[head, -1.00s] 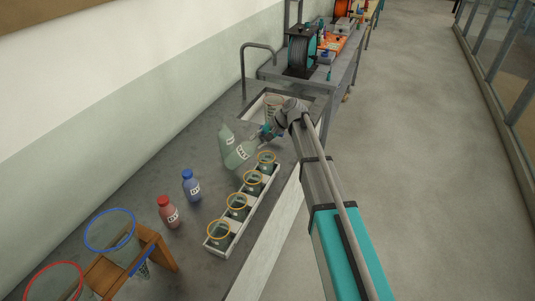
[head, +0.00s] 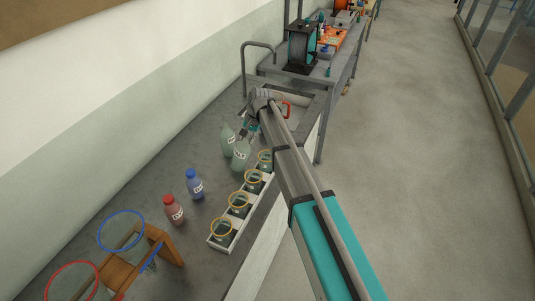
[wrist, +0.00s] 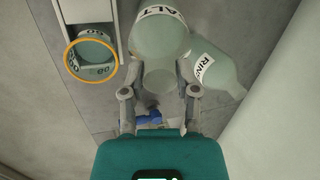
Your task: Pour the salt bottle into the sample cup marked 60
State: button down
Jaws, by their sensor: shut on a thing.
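The pale green salt bottle (head: 241,157) stands nearly upright beside the far end of the cup row, and my gripper (head: 247,131) is at it. In the wrist view my gripper (wrist: 158,92) is shut on this salt bottle (wrist: 161,38), whose label shows "ALT". Whether its base touches the bench I cannot tell. Orange-rimmed sample cups stand in a row; the farthest cup (head: 265,158) is just right of the bottle. One cup (wrist: 92,56) shows in the wrist view with a mark that looks like 60 turned over. Marks are unreadable in the head view.
A similar green rinse bottle (head: 228,140) stands close behind the salt bottle. The cups sit in a white rack (head: 219,243). A blue bottle (head: 194,184) and a red bottle (head: 174,210) stand left. A wooden stand (head: 167,247) holds ringed funnels. A sink lies beyond.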

aim_at(240, 142)
jog(key=shift+a+r+h+p, duration=0.15)
jog(key=shift+a+h+p, duration=0.15)
jog(key=shift+a+h, duration=0.45)
jog(key=shift+s+a+f+h, duration=0.1)
jog(key=shift+a+f+h, duration=0.15)
jog(key=shift+a+h, duration=0.6)
jog(key=shift+d, duration=0.1)
jog(key=shift+r, duration=0.15)
